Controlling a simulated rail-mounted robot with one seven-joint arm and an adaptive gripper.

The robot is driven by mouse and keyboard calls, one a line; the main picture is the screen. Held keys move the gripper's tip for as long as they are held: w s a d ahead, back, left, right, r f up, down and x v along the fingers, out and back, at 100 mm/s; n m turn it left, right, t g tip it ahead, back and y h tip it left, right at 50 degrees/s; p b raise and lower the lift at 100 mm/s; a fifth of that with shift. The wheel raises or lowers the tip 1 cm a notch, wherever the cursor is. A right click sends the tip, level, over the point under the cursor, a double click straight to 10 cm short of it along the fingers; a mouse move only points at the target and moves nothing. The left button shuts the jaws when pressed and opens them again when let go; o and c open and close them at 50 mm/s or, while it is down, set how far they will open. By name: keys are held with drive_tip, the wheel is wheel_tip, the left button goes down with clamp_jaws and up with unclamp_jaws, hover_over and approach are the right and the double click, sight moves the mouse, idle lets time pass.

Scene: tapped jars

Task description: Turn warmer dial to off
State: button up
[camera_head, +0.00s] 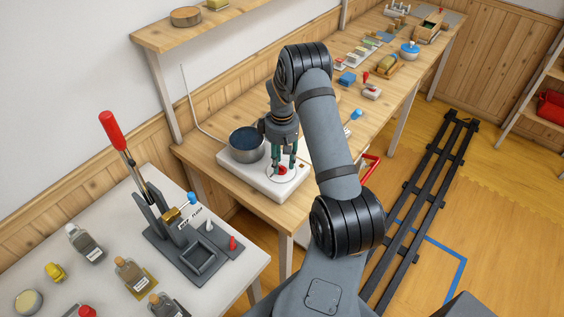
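The warmer (262,183) is a white slab-like unit on the near end of the wooden bench. A dark pot (246,143) with blue-grey contents stands on its left part. The warmer's dial (283,170) is red, set in a pale round face on the right part of the top. My gripper (282,166) points down right over the dial, with its fingertips at or just above the red knob. The fingers look a little apart. I cannot tell whether they touch the knob, and the dial's setting is too small to read.
A pale table (120,215) at the near left holds bottles and a dark stand (195,240) with a red-handled lever (112,131). The wooden bench (330,125) carries several small items farther back. A dark rail (426,200) runs along the floor at right.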

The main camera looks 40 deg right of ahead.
wheel_tip(320, 180, up, 12)
drive_tip(key=shift+f, duration=0.2)
drive_tip(key=shift+f, duration=0.15)
idle(0.6)
wheel_tip(320, 180, down, 11)
drive_tip(key=shift+s+f, duration=0.1)
drive_tip(key=shift+f, duration=0.1)
drive_tip(key=shift+p, duration=0.65)
drive_tip(key=shift+f+n+p, duration=0.1)
drive_tip(key=shift+n+p, duration=0.7)
drive_tip(key=shift+n, duration=0.4)
drive_tip(key=shift+f, duration=0.1)
